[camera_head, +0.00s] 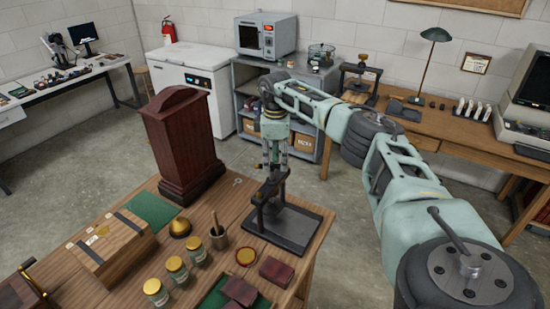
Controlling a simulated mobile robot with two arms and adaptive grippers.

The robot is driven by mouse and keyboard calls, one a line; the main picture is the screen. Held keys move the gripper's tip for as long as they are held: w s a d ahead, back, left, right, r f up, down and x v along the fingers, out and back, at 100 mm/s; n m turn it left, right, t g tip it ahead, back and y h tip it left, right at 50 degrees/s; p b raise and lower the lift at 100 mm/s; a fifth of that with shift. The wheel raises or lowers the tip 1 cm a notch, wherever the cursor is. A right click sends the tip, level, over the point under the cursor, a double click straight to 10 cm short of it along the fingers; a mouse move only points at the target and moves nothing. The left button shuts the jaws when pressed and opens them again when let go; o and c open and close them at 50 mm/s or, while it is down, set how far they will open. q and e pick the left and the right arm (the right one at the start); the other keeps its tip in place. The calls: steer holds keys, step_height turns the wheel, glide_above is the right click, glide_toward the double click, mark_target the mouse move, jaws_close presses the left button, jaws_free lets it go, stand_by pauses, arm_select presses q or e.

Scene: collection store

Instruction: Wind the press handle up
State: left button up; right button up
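A small dark metal press (261,207) stands on a flat black base (293,229) near the right edge of the wooden table. My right gripper (274,165) points down directly over the top of the press, where the handle would be. The fingers overlap the press top in this view. I cannot tell whether they touch the handle or are closed on it. The handle itself is largely hidden. My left gripper is not in view.
A dark red wooden cabinet (181,143) stands close left of the press. A mortar with pestle (218,238), several gold-lidded jars (177,270) and dark red boxes (276,271) sit in front. Another press-like device (360,78) stands on the back desk.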

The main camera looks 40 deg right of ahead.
steer(key=shift+f, duration=0.6)
steer(key=shift+a, duration=0.1)
steer(key=shift+c, duration=0.2)
jaws_close()
steer(key=shift+n, duration=0.3)
